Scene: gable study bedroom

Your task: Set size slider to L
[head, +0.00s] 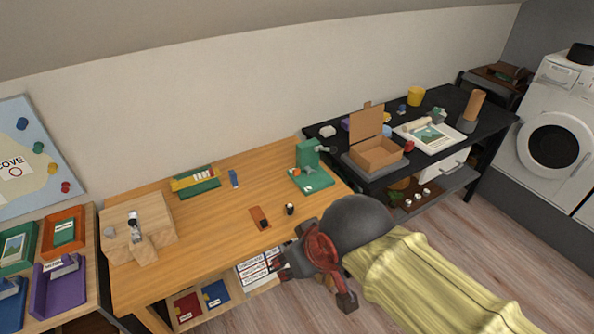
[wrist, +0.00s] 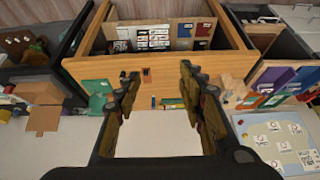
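A small orange-brown plate with a dark block on it (head: 260,218) lies on the wooden desk (head: 220,240) near its front edge; it also shows in the wrist view (wrist: 147,75). A green holder with a yellow bar (head: 195,181) lies near the back of the desk. I cannot tell which of these is the size slider, and no L mark is readable. My gripper (wrist: 158,88) is open and empty in the wrist view, its fingers wide apart. It is apart from the desk items.
A green stand (head: 310,178) and a small dark cup (head: 290,209) stand to the right of the plate. A wooden block (head: 138,231) is at the desk's left. A black table (head: 480,135) carries an open cardboard box (head: 376,155). The desk middle is mostly clear.

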